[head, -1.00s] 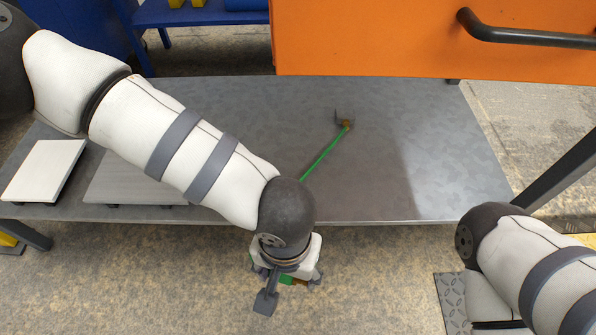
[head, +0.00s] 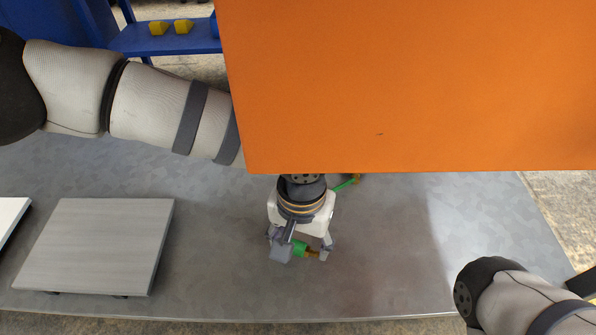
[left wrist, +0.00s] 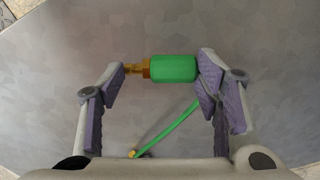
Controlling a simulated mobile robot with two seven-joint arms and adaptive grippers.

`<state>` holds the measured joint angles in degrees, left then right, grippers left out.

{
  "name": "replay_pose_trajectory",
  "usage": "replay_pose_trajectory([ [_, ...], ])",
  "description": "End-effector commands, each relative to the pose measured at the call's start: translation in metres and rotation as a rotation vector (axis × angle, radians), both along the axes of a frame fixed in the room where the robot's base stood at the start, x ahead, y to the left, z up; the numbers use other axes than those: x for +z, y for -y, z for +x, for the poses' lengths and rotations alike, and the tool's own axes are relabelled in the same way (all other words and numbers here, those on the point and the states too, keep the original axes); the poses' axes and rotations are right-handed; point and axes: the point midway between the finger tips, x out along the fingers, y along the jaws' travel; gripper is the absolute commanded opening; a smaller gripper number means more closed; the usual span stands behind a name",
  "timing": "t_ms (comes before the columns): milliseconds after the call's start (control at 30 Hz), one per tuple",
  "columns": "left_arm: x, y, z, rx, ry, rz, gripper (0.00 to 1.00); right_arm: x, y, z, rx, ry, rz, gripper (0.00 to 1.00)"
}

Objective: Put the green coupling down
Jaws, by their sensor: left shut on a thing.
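The green coupling (head: 299,249) has a green body and a brass tip, and lies crosswise between the fingers of my left gripper (head: 303,256). In the left wrist view, the coupling (left wrist: 174,69) spans from fingertip to fingertip of the left gripper (left wrist: 162,70), brass end to the left. That gripper is shut on it, over the grey metal table (head: 390,260). Whether the coupling touches the table is hard to tell. My right forearm shows at the lower right, but its gripper is out of frame.
An orange panel (head: 410,80) hides the table's back and part of my left arm. A green hose (head: 345,185) shows behind the gripper. A grey board (head: 95,245) and a white board (head: 10,215) lie at left. The table is clear around the gripper.

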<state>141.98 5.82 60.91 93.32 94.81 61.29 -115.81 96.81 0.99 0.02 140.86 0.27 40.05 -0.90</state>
Motion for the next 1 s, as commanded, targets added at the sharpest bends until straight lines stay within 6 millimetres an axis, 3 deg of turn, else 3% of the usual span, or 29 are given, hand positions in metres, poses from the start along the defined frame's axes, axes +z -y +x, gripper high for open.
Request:
replay_pose_trajectory([
  [100,-0.006,0.0,0.035,0.005,-0.002,-0.002,0.3,-0.014,-0.001,-0.001,0.002,-0.018,0.002,0.0],
  [333,-0.002,0.0,0.065,0.001,-0.001,-0.001,0.3,-0.023,-0.002,-0.001,0.003,-0.022,0.005,0.0],
  [500,-0.036,0.0,0.064,-0.002,-0.002,0.002,0.3,-0.036,-0.004,0.0,0.005,-0.027,0.009,0.0],
  [933,-0.041,0.0,0.063,-0.002,0.0,0.0,0.3,-0.035,-0.004,0.0,0.004,-0.027,0.01,0.0],
  [967,-0.041,0.0,0.063,-0.002,0.0,0.0,0.62,-0.035,-0.004,0.0,0.004,-0.027,0.01,0.0],
  [1000,-0.041,0.0,0.063,-0.002,0.0,0.0,0.71,-0.035,-0.004,0.0,0.004,-0.027,0.01,0.0],
])
